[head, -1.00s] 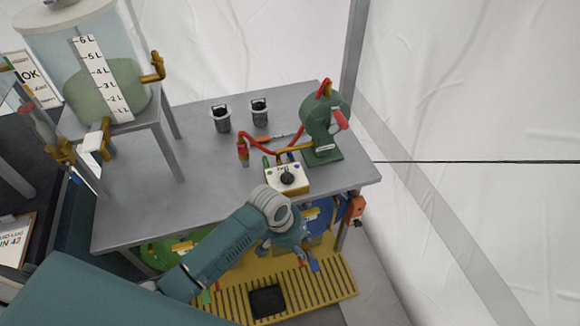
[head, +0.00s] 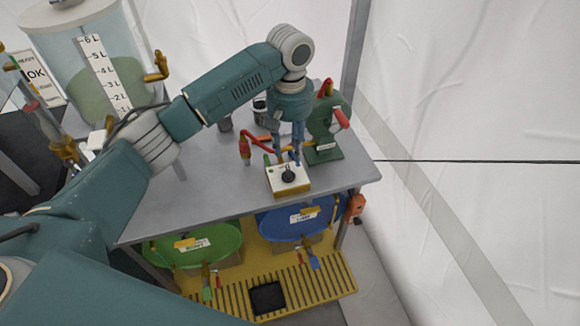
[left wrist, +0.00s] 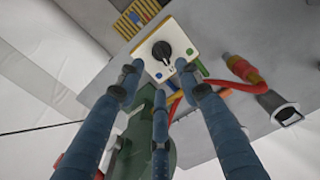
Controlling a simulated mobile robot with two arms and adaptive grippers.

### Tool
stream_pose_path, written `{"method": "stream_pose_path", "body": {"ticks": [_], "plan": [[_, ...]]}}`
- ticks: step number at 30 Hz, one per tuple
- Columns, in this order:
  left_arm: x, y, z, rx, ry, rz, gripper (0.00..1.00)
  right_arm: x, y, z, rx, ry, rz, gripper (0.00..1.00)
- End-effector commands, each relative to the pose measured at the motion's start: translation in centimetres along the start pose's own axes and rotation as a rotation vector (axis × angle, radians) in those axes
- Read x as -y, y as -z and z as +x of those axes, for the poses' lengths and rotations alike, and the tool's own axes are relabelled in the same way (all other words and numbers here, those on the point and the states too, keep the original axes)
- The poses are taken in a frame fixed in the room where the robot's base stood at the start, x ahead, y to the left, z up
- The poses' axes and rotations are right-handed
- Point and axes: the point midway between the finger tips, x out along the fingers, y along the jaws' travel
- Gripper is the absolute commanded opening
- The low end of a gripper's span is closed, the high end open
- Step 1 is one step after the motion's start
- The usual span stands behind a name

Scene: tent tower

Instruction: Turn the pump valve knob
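The pump valve knob (head: 289,176) is a black dial on top of a small white and yellow box (head: 289,190), near the front right of the grey table. It also shows in the left wrist view (left wrist: 162,50), with blue and green marks around it. My left gripper (head: 287,160) hangs fingers-down just behind and above the box. In the left wrist view its blue fingers (left wrist: 160,78) are spread, with nothing between them. The fingertips are close to the box edge and look apart from the knob. My right gripper is not in view.
A green pump (head: 325,130) with red hoses stands right behind the box. Dark cups (head: 224,122) stand farther back. A clear tank (head: 95,75) stands at left. Green (head: 195,245) and blue (head: 300,222) drums sit below the table. The table's front left (head: 190,205) is clear.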

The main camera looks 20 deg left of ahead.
Motion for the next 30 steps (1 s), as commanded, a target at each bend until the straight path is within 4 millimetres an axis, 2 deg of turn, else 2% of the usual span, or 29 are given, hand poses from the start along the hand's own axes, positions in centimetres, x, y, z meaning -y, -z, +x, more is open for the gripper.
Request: {"method": "stream_pose_path", "body": {"ticks": [6, 12, 18, 26, 30], "plan": [[0.1, -0.1, 4.3, 0.002, 0.002, 0.001, 0.35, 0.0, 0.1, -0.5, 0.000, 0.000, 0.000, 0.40], [0.0, 0.0, 7.4, 0.000, 0.001, 0.001, 0.35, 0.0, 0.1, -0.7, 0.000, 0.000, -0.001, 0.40], [0.0, 0.0, 8.7, -0.001, -0.001, 0.003, 0.35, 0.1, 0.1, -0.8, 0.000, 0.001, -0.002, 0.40], [0.0, 0.0, 8.8, -0.002, -0.001, 0.003, 0.35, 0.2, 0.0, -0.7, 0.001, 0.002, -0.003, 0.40], [0.0, 0.0, 8.8, -0.002, -0.001, 0.003, 0.08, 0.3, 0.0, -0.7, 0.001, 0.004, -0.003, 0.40]]}}
